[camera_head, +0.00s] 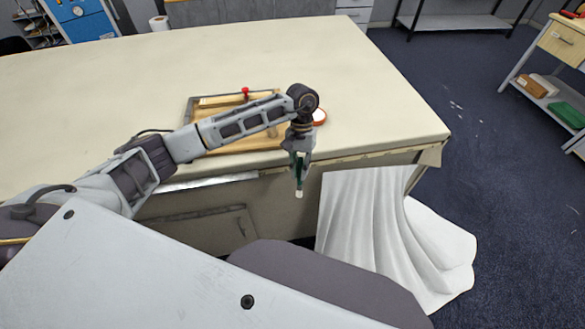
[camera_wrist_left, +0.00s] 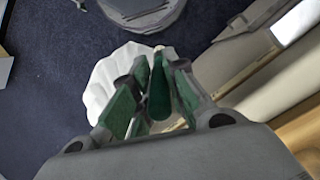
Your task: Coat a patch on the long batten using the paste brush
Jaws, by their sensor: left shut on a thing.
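My left gripper (camera_head: 299,160) hangs fingers down just past the table's near edge, in front of the tray. It is shut on the paste brush (camera_head: 298,192), whose pale tip points down below the fingers. In the left wrist view the brush's dark green handle (camera_wrist_left: 159,95) shows between the green-padded fingers (camera_wrist_left: 150,100). A pale wooden strip, seemingly the long batten (camera_head: 222,101), lies along the far side of a wooden tray (camera_head: 190,112). My left arm hides part of the tray and what lies in it. My right gripper is not in view.
A small red-rimmed round pot (camera_head: 319,116) stands by the tray's right end. A red knob (camera_head: 245,91) rises at the tray's far side. The cream table (camera_head: 390,110) is clear behind and right.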

